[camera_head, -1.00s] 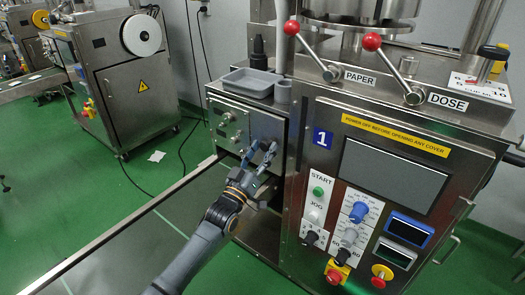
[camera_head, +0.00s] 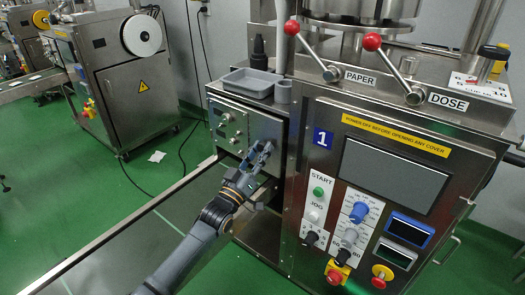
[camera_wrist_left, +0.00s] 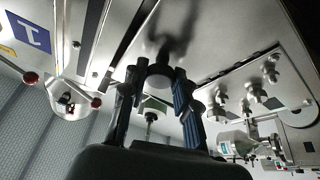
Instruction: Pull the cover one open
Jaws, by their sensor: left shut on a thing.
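Cover one (camera_head: 266,126) is a plain steel panel on the left face of the machine marked 1, beside the label (camera_head: 323,138). It looks shut, lying about flush with the face. My left gripper (camera_head: 263,153) is at the lower part of this panel, its arm coming up from the bottom. In the left wrist view my gripper's two fingers (camera_wrist_left: 158,78) are on either side of a round pale knob (camera_wrist_left: 160,74) that stands out from the steel panel (camera_wrist_left: 200,22), and are shut on it. The fingers hide the knob in the head view. My right gripper is in neither view.
Green floor (camera_head: 130,185) lies open at left.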

